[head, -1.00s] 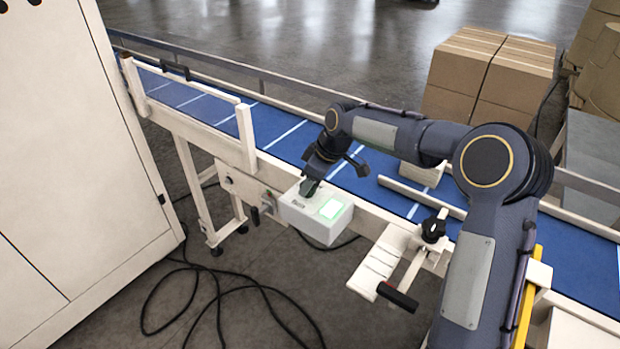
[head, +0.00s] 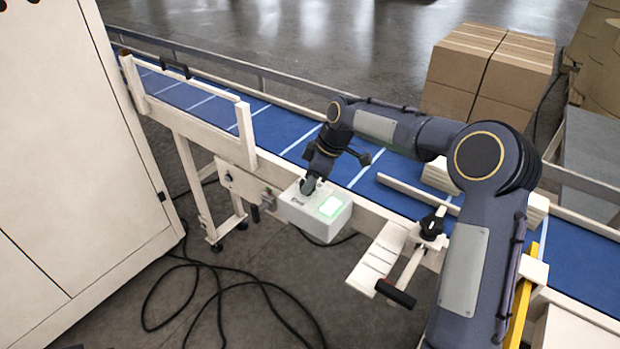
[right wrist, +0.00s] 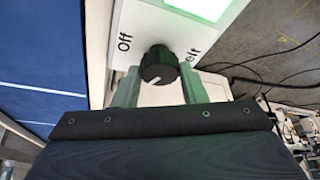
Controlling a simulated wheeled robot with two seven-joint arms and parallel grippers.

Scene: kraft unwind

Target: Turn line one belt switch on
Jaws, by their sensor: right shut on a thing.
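The belt switch is a white box (head: 317,217) on the near side of the blue conveyor belt (head: 300,142), with a lit green-white panel (head: 331,206). In the right wrist view, a black round knob (right wrist: 159,65) stands on the box face below the lit panel (right wrist: 202,7). An "Off" label is left of the knob; the label at right is hard to read. The knob's pale pointer mark slants toward the bottom of the view. My right gripper (head: 309,186) reaches down to the box, its two fingers shut on the knob. My left gripper is not in view.
A cream cabinet (head: 80,150) stands at left. Black cables (head: 225,288) lie on the floor. A bracket with a black handle (head: 396,293) juts from the conveyor's near side. Large cartons (head: 490,75) stand behind the belt. A small carton (head: 440,176) is on the belt, partly behind my arm.

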